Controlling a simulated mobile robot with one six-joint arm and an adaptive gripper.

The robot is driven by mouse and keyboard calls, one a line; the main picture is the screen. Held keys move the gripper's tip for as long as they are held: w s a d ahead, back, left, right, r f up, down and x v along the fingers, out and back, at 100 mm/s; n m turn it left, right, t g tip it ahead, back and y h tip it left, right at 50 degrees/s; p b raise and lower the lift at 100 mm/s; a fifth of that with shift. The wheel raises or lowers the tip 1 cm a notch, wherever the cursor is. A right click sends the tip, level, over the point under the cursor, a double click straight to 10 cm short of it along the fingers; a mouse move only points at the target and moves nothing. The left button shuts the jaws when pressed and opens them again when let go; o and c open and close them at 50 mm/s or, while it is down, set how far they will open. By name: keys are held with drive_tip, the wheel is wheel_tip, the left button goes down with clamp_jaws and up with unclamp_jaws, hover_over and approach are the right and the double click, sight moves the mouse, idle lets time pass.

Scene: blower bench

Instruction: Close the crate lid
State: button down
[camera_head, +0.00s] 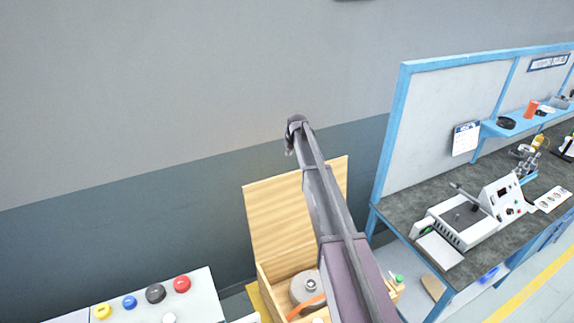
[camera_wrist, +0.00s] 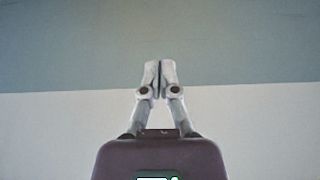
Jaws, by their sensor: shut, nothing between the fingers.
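The wooden crate (camera_head: 268,278) stands at the bottom centre of the head view, and my arm covers part of it. Its light wooden lid (camera_head: 275,228) stands open, raised at the crate's back near the wall. A round grey metal part and an orange piece show inside the crate. My arm reaches up across the lid, and its far end is above the lid's top edge. My gripper (camera_wrist: 160,66) is shut and empty in the wrist view, with only the wall beyond the fingertips. In the head view the fingers are too small to make out.
A blue-framed workbench (camera_head: 470,222) with instruments stands on the right. A white panel (camera_head: 195,300) with coloured buttons is at the lower left. The grey wall (camera_head: 150,90) is behind the crate. A small green-capped item (camera_head: 398,279) lies right of my arm.

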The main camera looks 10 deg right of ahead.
drive_tip(key=shift+w, duration=0.1)
idle(0.4)
drive_tip(key=b+x, duration=1)
drive_tip(key=s, duration=0.2)
drive_tip(key=s+d, duration=0.1)
drive_tip(key=s, duration=0.1)
drive_tip(key=shift+d+p, duration=0.15)
drive_tip(key=shift+p, duration=0.15)
idle(0.5)
